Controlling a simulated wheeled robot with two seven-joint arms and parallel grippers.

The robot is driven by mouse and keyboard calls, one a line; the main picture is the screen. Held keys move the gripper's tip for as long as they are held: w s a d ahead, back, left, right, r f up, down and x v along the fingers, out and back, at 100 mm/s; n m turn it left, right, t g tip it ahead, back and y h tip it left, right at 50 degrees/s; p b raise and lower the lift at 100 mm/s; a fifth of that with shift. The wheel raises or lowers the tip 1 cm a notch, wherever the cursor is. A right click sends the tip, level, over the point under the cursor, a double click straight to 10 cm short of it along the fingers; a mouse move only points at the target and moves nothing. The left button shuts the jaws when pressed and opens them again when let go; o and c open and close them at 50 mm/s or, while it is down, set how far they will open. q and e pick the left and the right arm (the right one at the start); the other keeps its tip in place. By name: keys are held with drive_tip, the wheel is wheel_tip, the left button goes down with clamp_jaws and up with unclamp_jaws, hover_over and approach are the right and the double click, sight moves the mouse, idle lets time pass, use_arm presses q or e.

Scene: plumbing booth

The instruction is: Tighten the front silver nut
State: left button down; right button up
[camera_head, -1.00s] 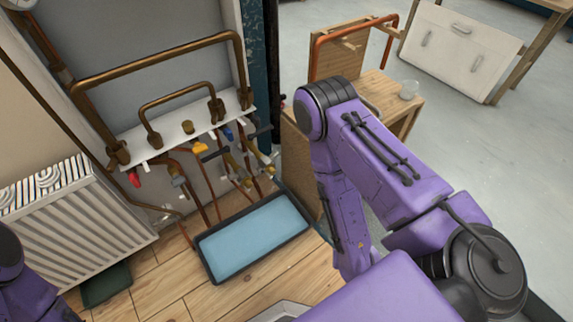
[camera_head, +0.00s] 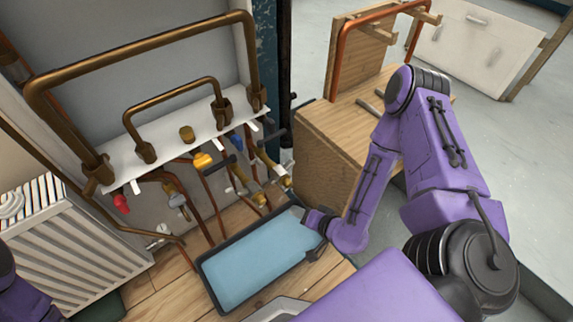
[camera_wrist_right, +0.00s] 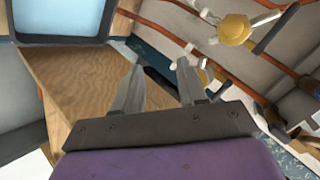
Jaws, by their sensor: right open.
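Pipework with valves hangs below a white shelf on the booth wall in the head view. A silver-grey fitting (camera_head: 177,200) shows on a left pipe, and brass valves (camera_head: 249,186) sit further right. I cannot tell which piece is the front silver nut. In the right wrist view, a yellow valve knob (camera_wrist_right: 234,29) and pale metal fittings lie beyond and right of the fingers. My right gripper (camera_head: 305,231) is open over the blue tray's right end, below and right of the valves. Its two fingers (camera_wrist_right: 159,72) are apart and empty. My left gripper is out of view.
The blue tray (camera_head: 204,274) lies on the wooden floor beneath the pipes. A wooden bench (camera_head: 335,140) stands to the right, close to my right arm. A white radiator (camera_head: 80,245) stands at left. The white shelf (camera_head: 120,180) carries copper pipes.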

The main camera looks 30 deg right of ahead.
sight(291, 167)
drive_tip(key=w+d+r+m+t+b, duration=0.2)
drive_tip(key=w+d+r+t+b, duration=0.1)
drive_tip(key=w+d+t+b, duration=0.4)
drive_tip(key=shift+t, duration=0.3)
drive_tip(key=w, duration=0.3)
drive_tip(key=w+a, duration=0.1)
drive_tip(key=w, duration=0.5)
drive_tip(key=shift+a+r, duration=0.2)
drive_tip(key=shift+a, duration=0.2)
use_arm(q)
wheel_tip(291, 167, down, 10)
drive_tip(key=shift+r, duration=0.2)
use_arm(e)
clamp_jaws()
